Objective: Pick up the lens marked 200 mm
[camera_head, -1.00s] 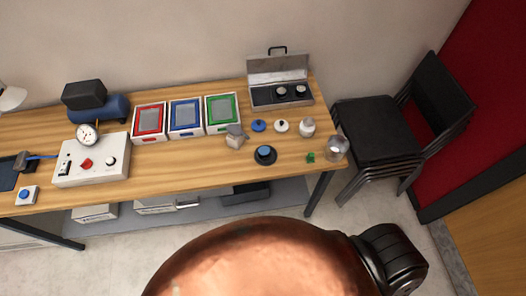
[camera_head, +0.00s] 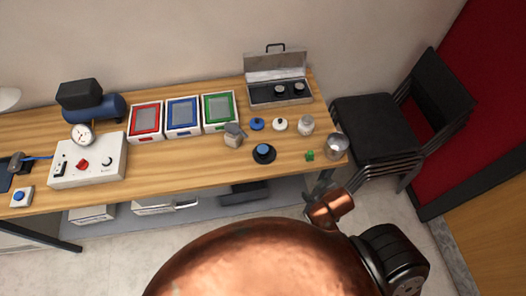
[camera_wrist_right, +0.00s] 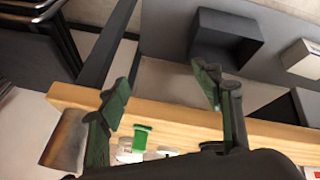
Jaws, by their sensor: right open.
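Two dark round lenses, the left one (camera_head: 279,90) and the right one (camera_head: 299,87), sit in an open silver case (camera_head: 262,100) at the back right of the table. Their markings are too small to read, so I cannot tell which is 200 mm. My right gripper (camera_head: 321,183) is just off the table's front right edge, well in front of the case and partly hidden by my arm. In the right wrist view its two green-faced fingers are wide apart with nothing between them (camera_wrist_right: 165,95). My left gripper is not in view.
A metal cup (camera_head: 337,147) and a small green object (camera_head: 310,155) stand at the table's right corner, near my right gripper. A jar (camera_head: 306,125), a white lidded piece (camera_head: 280,124) and a blue-topped black disc (camera_head: 264,153) lie before the case. Black chairs (camera_head: 375,130) stand to the right.

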